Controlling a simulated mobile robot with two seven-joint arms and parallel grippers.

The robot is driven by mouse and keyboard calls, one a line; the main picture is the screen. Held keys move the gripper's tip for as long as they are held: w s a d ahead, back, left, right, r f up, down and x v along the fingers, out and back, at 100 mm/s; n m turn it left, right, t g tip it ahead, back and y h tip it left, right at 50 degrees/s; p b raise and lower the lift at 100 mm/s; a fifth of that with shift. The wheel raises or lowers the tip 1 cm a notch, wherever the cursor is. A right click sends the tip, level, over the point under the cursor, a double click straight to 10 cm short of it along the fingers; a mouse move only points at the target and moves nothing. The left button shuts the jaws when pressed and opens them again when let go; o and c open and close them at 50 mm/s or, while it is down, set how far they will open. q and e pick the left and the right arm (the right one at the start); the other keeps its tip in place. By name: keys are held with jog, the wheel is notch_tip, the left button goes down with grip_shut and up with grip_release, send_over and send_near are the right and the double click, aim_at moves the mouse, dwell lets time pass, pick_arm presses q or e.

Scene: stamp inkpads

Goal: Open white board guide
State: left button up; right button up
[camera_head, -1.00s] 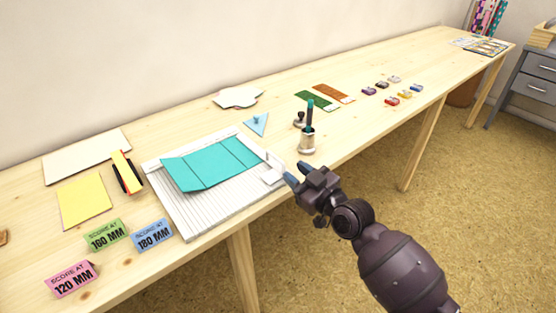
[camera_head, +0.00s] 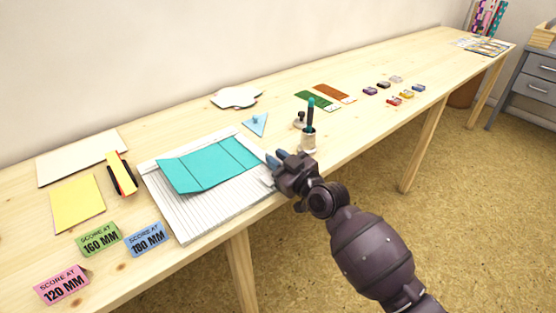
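The white scoring board (camera_head: 200,215) lies on the table with a teal folded card (camera_head: 208,163) on top of it. Its white guide sits at the board's right edge and is now mostly hidden behind my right gripper. My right gripper (camera_head: 275,162) is at that right edge, with its blue fingertips pointing left toward the board. The two fingertips look slightly apart. I cannot tell whether they touch the guide. My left gripper is not in view.
A light blue triangle (camera_head: 255,124) lies behind the board. Score signs, such as the blue one (camera_head: 147,239), stand at the front left. Several small inkpads (camera_head: 393,101) lie farther right.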

grip_shut()
jog(key=shift+w+d+r, duration=0.1)
jog(key=shift+d+r, duration=0.05)
jog(key=shift+d, duration=0.05)
dwell(0.4)
jog(key=shift+m, duration=0.4)
jog(key=m, duration=0.1)
jog(key=d+m, duration=0.1)
jog(key=m, duration=0.1)
jog(key=shift+w+r, duration=0.2)
jog(key=shift+w, duration=0.15)
jog(key=shift+w+d+f+m, duration=0.1)
jog(key=shift+d+m, duration=0.05)
jog(key=shift+m, duration=0.6)
jog(key=shift+w+d+f+m, duration=0.1)
jog(key=shift+d+m, duration=0.05)
jog(key=shift+m, duration=0.6)
